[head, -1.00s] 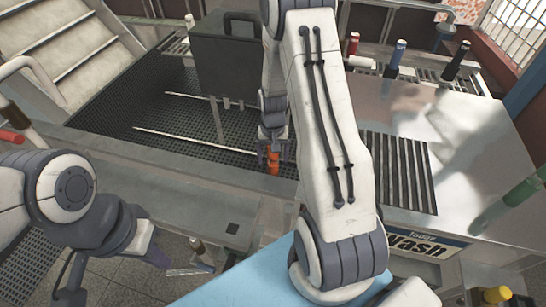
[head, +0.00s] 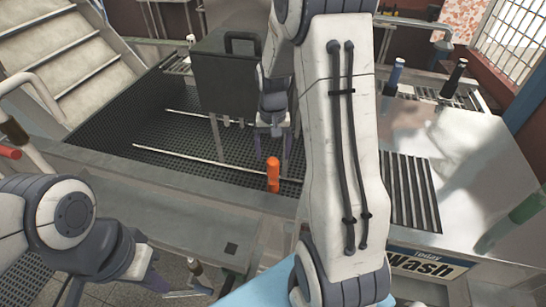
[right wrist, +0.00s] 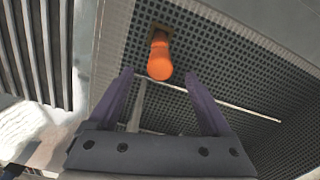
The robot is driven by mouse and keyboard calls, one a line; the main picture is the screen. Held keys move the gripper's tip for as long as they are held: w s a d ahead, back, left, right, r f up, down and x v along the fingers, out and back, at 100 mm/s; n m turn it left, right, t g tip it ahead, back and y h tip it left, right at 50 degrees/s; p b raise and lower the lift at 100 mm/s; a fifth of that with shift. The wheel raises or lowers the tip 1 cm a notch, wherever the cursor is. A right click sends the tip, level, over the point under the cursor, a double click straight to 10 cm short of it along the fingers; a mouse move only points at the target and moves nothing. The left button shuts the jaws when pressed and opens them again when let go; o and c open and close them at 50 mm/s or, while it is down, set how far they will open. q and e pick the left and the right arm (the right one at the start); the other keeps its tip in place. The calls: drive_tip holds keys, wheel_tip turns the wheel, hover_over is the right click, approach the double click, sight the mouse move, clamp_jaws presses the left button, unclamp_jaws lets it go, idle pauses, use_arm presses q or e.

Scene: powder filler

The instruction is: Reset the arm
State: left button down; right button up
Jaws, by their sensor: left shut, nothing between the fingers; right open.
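My right gripper (head: 272,150) is open and empty, just behind and above an upright orange cylinder (head: 273,174) in the head view. The cylinder stands at the front edge of the sunken black grid. In the right wrist view the orange cylinder (right wrist: 160,58) shows beyond the two spread purple fingers, clear of them. My right arm crosses the middle of the head view and hides part of the counter. My left gripper (head: 157,280) is at the lower left, shut and empty, in front of the counter; its tips are small.
A dark box-shaped machine (head: 228,75) stands in the grid basin (head: 130,115). A slotted drain (head: 408,190) and steel counter (head: 465,150) lie to the right, with blue-capped and black bottles (head: 455,77) at the back. A green cylinder (head: 525,208) stands at the right edge.

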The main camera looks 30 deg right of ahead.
idle(0.4)
drive_tip(key=a+r+n, duration=0.1)
drive_tip(key=a, duration=0.2)
drive_tip(key=s+a+r+n, duration=0.1)
drive_tip(key=a, duration=0.3)
drive_tip(key=s+a+r+n, duration=0.1)
drive_tip(key=a+r, duration=0.1)
drive_tip(key=a, duration=0.2)
drive_tip(key=shift+s+n, duration=0.1)
drive_tip(key=shift+n, duration=0.2)
drive_tip(key=s+a+r+n, duration=0.2)
drive_tip(key=s+a+n, duration=0.3)
drive_tip(key=s+a, duration=0.2)
drive_tip(key=s+a+r+n+y, duration=0.1)
drive_tip(key=s+a+r+n, duration=0.1)
drive_tip(key=s+a+n, duration=0.3)
drive_tip(key=s+a, duration=0.3)
drive_tip(key=s, duration=0.4)
drive_tip(key=shift+s+r, duration=0.3)
drive_tip(key=shift+r, duration=0.1)
